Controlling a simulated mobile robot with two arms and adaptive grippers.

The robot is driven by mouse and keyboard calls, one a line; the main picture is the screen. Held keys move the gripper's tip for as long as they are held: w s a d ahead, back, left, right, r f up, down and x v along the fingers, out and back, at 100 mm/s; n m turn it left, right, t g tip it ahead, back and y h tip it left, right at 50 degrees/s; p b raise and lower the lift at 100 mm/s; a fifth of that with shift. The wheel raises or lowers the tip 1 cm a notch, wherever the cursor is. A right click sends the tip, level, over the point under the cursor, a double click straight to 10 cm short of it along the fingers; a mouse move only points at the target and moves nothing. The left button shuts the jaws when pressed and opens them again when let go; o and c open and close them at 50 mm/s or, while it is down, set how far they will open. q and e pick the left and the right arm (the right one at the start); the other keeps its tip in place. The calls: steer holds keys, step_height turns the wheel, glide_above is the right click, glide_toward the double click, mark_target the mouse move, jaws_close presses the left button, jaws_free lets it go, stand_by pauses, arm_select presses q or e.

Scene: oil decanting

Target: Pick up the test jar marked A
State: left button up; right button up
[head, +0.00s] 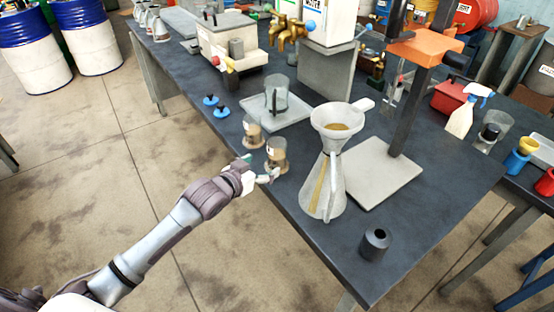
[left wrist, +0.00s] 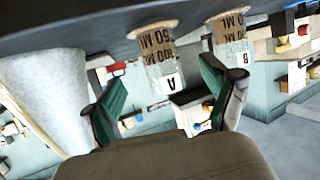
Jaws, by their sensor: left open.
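Test jar A (head: 277,152) is a small clear jar with a brownish bottom, standing near the table's front left edge. In the left wrist view, which looks upside down, its label reads A on jar A (left wrist: 160,62). A like jar marked B (left wrist: 232,45) stands beside it; in the head view jar B (head: 253,131) is just behind and left. My left gripper (head: 262,172) is at the table edge, just in front of jar A. In the left wrist view its green-padded fingers (left wrist: 170,88) are spread and empty, with jar A beyond them, roughly between the tips. My right gripper is not in view.
A metal conical flask with a funnel (head: 328,170) stands right of jar A, close by. Behind are a clear beaker (head: 276,95) on a tray and two blue-topped pieces (head: 221,111). A dark cup (head: 375,244) stands at the front. A grey stand base (head: 385,172) is farther right.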

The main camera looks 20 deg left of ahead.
mark_target(272, 159)
arm_select(q)
steer(key=p+x, duration=0.1)
steer(key=x, duration=0.7)
steer(key=shift+w+d+f, duration=0.2)
steer(key=shift+w+d, duration=0.05)
steer(key=c, duration=1.3)
steer(key=shift+r, duration=0.1)
steer(key=shift+c, duration=0.5)
steer(key=shift+r, duration=0.1)
